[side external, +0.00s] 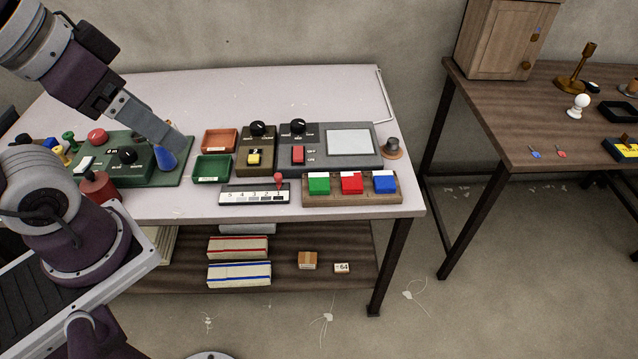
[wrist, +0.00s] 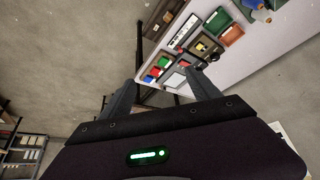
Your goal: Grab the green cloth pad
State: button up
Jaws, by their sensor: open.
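A small green square piece (side external: 319,184) sits at the left end of a wooden holder (side external: 342,200) near the table's front edge, beside a red piece (side external: 351,183) and a blue piece (side external: 384,183). I cannot tell whether the green piece is cloth. The holder's coloured pieces also show small in the wrist view, where the green one (wrist: 163,61) is between and beyond the fingertips. My gripper (side external: 183,143) is above the left part of the table, up and left of the green piece and apart from it. In the wrist view my gripper (wrist: 159,76) is open and empty.
A green tray (side external: 212,168) and an orange tray (side external: 219,141) lie left of control boxes (side external: 256,150). A blue cone (side external: 165,158) stands close to my gripper. Striped folded cloths (side external: 239,273) lie on the lower shelf. A second table (side external: 520,130) stands at right.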

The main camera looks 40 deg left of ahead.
aim_at(320, 186)
jog(key=w+a+f+m+g+y, duration=0.1)
jog(key=w+f+m+g+y, duration=0.1)
jog(key=w+f+m+y, duration=0.35)
jog(key=w+a+f+m+g+y, duration=0.2)
jog(key=w+f+m, duration=0.45)
jog(key=w, duration=0.35)
jog(key=w+d+f+m+t+y, duration=0.1)
jog(key=w+d+f+m+t, duration=0.35)
jog(key=f+m, duration=0.45)
jog(key=w+d+f+m+t+y, duration=0.1)
jog(key=w+d+f+m+t, duration=0.4)
jog(key=f, duration=0.6)
jog(key=shift+m+g, duration=0.5)
jog(key=shift+g, duration=0.25)
jog(key=x, duration=0.7)
jog(key=shift+s+a+f, duration=0.25)
jog(key=shift+f, duration=0.1)
jog(key=c, duration=1.4)
jog(key=shift+r, duration=0.15)
